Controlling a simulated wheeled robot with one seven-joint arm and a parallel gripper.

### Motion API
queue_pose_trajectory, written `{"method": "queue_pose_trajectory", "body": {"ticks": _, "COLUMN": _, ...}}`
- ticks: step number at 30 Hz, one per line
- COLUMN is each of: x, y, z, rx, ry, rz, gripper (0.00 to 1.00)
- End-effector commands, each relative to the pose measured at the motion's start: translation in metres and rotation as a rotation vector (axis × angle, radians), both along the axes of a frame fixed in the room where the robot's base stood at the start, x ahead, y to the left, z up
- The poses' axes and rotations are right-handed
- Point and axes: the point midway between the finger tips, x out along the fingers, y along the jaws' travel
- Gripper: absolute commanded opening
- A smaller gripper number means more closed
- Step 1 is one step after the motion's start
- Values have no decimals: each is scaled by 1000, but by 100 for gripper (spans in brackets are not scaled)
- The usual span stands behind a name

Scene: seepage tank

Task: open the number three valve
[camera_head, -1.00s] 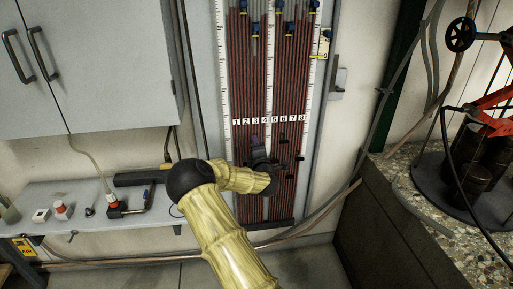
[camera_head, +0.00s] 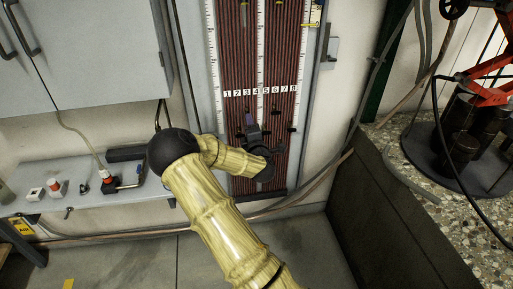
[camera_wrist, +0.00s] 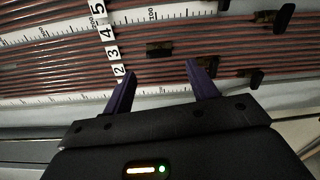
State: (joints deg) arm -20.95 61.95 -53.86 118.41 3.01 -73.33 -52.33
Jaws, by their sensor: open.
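The valve panel (camera_head: 233,45) stands upright on the wall, with red-brown tubes numbered 1 to 8. My gripper (camera_head: 251,118) is in front of its lower part, below the number labels, and hides some of the tubes there. In the wrist view my gripper (camera_wrist: 160,68) is open, with two purple fingers apart and nothing between them. The label 3 (camera_wrist: 114,53) shows near the left finger. A small dark valve (camera_wrist: 160,48) lies just beyond the fingertips, roughly in line with that label. It looks apart from the fingers, though depth is hard to tell.
Other dark valves (camera_wrist: 247,76) sit to the right in the wrist view. A shelf (camera_head: 30,204) with small devices is at the left, under a grey cabinet (camera_head: 90,60). A stony ledge (camera_head: 420,170) with a red jack (camera_head: 490,85) stands at the right.

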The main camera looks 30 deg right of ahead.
Motion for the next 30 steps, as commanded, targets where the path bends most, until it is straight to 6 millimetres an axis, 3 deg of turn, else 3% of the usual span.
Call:
{"method": "queue_pose_trajectory", "body": {"ticks": 18, "x": -100, "y": 28, "z": -1, "rx": 0, "ry": 3, "rz": -2, "gripper": 58}}
{"method": "queue_pose_trajectory", "body": {"ticks": 30, "x": -110, "y": 31, "z": -1, "rx": 0, "ry": 1, "rz": 0, "gripper": 58}}
